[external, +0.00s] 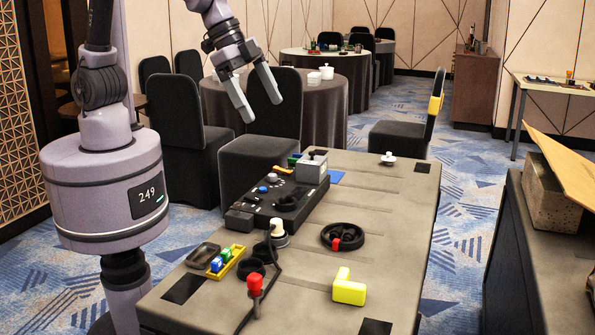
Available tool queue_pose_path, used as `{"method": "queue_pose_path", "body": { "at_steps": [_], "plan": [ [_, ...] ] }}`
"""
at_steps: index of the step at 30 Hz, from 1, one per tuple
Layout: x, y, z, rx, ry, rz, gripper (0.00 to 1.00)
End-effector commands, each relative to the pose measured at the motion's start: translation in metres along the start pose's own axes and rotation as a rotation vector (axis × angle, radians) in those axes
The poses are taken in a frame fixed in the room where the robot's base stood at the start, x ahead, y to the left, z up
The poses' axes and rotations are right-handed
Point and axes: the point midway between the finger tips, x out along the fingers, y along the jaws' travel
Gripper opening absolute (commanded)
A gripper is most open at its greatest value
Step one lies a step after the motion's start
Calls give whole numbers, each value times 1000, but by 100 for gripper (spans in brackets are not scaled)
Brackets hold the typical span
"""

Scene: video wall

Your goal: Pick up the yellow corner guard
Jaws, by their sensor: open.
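The yellow corner guard (349,289) is an L-shaped block lying on the near right part of the grey table (392,215). Nothing touches it. My gripper (262,103) is open and empty, with two grey fingers pointing down. It hangs high in the air at the upper left, well above and away from the corner guard, in front of a dark chair in this view.
A black ring with a red clip (343,236) lies behind the guard. A red-topped lever (255,287) stands to its left. A black control panel (278,203), a yellow tray (225,262) and a white-topped knob (278,233) are further left. The table's right side is mostly clear.

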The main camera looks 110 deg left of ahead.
Motion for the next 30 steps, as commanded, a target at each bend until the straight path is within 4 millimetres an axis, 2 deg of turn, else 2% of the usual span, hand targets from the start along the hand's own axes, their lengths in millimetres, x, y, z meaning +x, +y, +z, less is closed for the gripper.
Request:
{"method": "queue_pose_path", "body": {
  "at_steps": [1, 2, 3, 6, 9, 14, 21, 24, 28, 30],
  "plan": [
    [46, 11, -21, -34, -23, 15, 89],
    [73, 17, -33, -57, -28, 23, 89],
    [108, 27, -44, -88, -34, 33, 89],
    [182, 47, -56, -152, -47, 50, 89],
    [229, 61, -57, -190, -56, 60, 89],
    [265, 68, -53, -209, -59, 64, 89],
    [339, 72, -48, -207, -60, 64, 89],
    [359, 74, -47, -207, -59, 64, 89],
    [372, 74, -47, -207, -59, 64, 89],
    [386, 74, -46, -207, -60, 63, 89]
  ]
}}
